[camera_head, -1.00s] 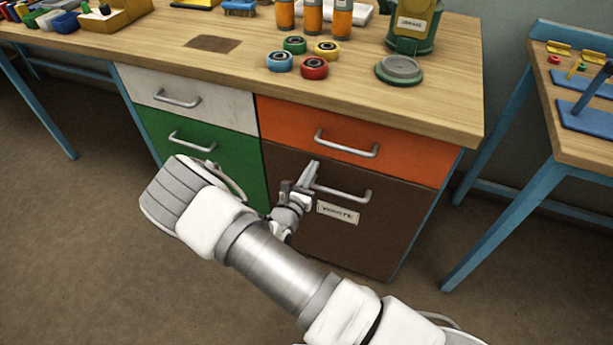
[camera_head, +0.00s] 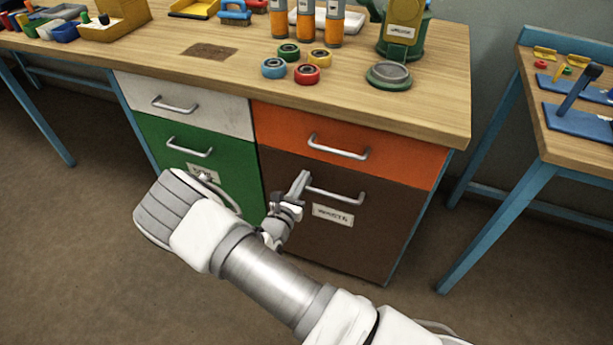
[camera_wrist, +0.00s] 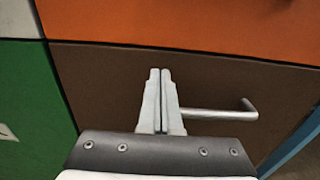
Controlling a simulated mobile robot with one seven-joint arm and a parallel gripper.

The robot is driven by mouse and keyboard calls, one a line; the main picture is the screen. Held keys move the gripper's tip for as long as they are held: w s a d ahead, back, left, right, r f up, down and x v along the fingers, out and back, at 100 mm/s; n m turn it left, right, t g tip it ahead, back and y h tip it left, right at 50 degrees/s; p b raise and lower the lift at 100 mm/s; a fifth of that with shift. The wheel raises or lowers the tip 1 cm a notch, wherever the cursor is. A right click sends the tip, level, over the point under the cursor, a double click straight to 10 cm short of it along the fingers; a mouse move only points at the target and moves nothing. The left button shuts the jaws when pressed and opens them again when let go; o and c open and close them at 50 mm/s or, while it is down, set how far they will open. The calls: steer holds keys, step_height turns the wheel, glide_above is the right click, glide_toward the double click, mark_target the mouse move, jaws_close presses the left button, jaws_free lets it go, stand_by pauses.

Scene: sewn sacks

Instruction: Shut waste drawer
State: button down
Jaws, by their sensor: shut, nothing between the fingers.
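The waste drawer (camera_head: 345,240) is the large brown front at the lower right of the bench, with a white label (camera_head: 333,215) and a silver bar handle (camera_head: 340,194). Its front looks about level with the orange drawer above it; any small gap cannot be told. My gripper (camera_head: 304,176) is shut and empty, at the left end of the handle. In the wrist view the closed fingers (camera_wrist: 160,72) point at the brown front (camera_wrist: 210,80), and the handle (camera_wrist: 225,114) runs out to their right. Whether the fingertips touch the front is unclear.
An orange drawer (camera_head: 390,155) is above, and white (camera_head: 215,107) and green (camera_head: 230,165) fronts are to the left. Rolls, bottles and a green container (camera_head: 402,30) stand on the bench top (camera_head: 150,50). A second blue-legged table (camera_head: 515,215) stands at right.

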steer(key=p+v, duration=0.2)
steer(key=v, duration=0.9)
steer(key=s+d+r+m+g+h, duration=0.1)
steer(key=s+d+r+m+g, duration=0.4)
steer(key=d+r+m+g, duration=0.45)
steer(key=s+d+r+m+g, duration=0.5)
steer(key=d+r+m+g, duration=0.2)
steer(key=d+r+m, duration=0.55)
steer(key=s+a+r+m+t+y, duration=0.2)
steer(key=s+r+m+t+y, duration=0.4)
steer(key=s+r+m, duration=0.55)
step_height(320, 180, up, 19)
steer(key=w+n+y+p, duration=0.1)
steer(key=w+p, duration=0.1)
steer(key=p, duration=1.6)
steer(key=shift+f+g, duration=0.15)
steer(key=shift+g, duration=0.3)
